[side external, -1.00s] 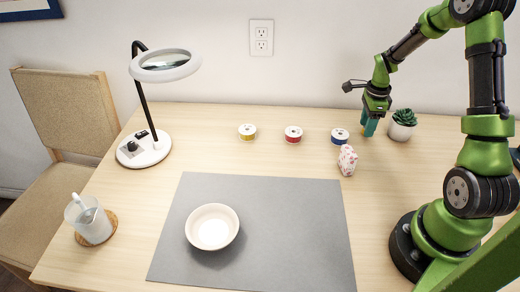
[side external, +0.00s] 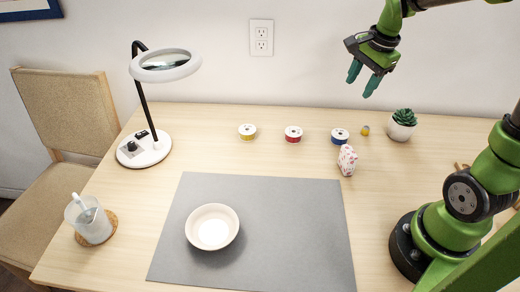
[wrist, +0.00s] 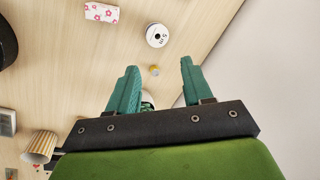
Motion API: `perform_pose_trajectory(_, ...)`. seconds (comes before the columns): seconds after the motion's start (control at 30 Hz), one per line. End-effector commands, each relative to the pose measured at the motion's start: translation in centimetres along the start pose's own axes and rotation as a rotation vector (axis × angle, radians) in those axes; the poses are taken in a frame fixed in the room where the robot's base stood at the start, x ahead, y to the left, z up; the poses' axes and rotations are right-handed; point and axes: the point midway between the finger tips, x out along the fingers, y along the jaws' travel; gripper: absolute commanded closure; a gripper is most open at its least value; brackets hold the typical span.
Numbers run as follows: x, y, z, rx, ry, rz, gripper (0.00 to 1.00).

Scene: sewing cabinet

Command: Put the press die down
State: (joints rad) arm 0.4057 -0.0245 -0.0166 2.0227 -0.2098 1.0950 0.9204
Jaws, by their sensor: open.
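The press die (side external: 365,130) looks like a small yellow and grey piece. It stands on the table near the wall, between the blue spool and the potted plant. My gripper (side external: 362,82) is open and empty, well above the table and the die. Its two teal fingers are spread apart in the wrist view (wrist: 159,67). Nothing touches the die.
A floral item (side external: 347,160) lies in front, and a potted plant (side external: 402,125) stands right. A bowl (side external: 212,228) sits on the grey mat (side external: 300,215).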

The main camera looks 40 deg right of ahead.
Motion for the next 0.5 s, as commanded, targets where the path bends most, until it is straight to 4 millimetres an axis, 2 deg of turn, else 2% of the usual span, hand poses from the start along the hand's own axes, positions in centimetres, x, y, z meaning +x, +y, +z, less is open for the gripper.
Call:
perform_pose_trajectory(0.03, -1.7, 0.8, 2.7, -0.159, -0.008, -0.060, 0.50)
perform_pose_trajectory(0.2, -5.1, 4.4, 9.8, -0.688, -0.011, -0.248, 0.50)
perform_pose_trajectory(0.33, -6.4, 7.3, 13.1, -1.004, 0.012, -0.370, 0.50)
perform_pose_trajectory(0.5, -6.9, 9.5, 15.2, -1.233, 0.043, -0.465, 0.50)
